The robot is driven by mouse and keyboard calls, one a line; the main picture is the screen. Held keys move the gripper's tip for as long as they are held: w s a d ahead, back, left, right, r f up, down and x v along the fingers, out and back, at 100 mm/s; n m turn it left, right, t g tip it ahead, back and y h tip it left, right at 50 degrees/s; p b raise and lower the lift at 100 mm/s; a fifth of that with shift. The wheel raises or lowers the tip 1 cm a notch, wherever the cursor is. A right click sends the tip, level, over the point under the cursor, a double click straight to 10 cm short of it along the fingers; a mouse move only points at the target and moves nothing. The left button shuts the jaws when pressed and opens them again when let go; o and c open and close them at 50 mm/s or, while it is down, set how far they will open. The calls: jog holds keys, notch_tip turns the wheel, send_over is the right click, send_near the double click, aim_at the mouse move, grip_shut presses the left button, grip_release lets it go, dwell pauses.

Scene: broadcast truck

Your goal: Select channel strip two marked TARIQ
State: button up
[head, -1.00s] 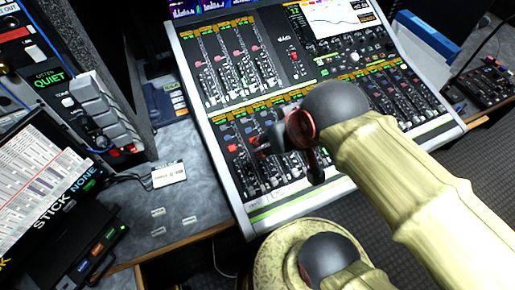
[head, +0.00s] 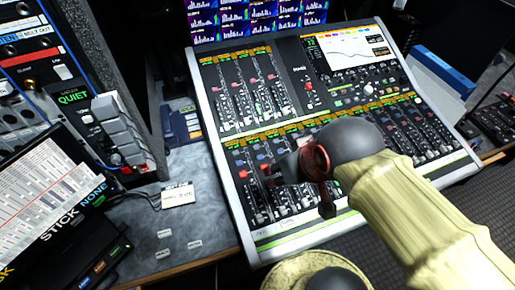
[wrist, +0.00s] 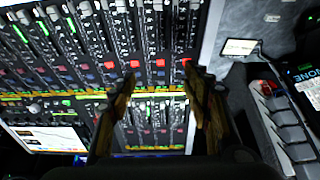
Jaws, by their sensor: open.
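The mixing console (head: 300,238) stands tilted in the middle of the head view. Its lower bank of channel strips (head: 250,190) has a row of lit labels along the top, and red and blue buttons. The names are too small to read, so I cannot tell which strip is marked TARIQ. My gripper (head: 270,172) is over the left part of this bank and hides some strips. In the wrist view my gripper (wrist: 162,90) is open and empty, its two fingers apart above the strips, with red buttons (wrist: 160,63) between them. I cannot tell whether it touches the panel.
The console's screen (head: 352,48) is at its upper right. A grey desk (head: 200,215) with a small white card (head: 177,196) lies to the left. Left of that are a rack with a QUIET panel (head: 75,97) and grey levers (head: 120,130).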

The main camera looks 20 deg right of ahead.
jog(key=shift+c, duration=0.4)
jog(key=c, duration=1.1)
grip_shut()
dwell(0.7)
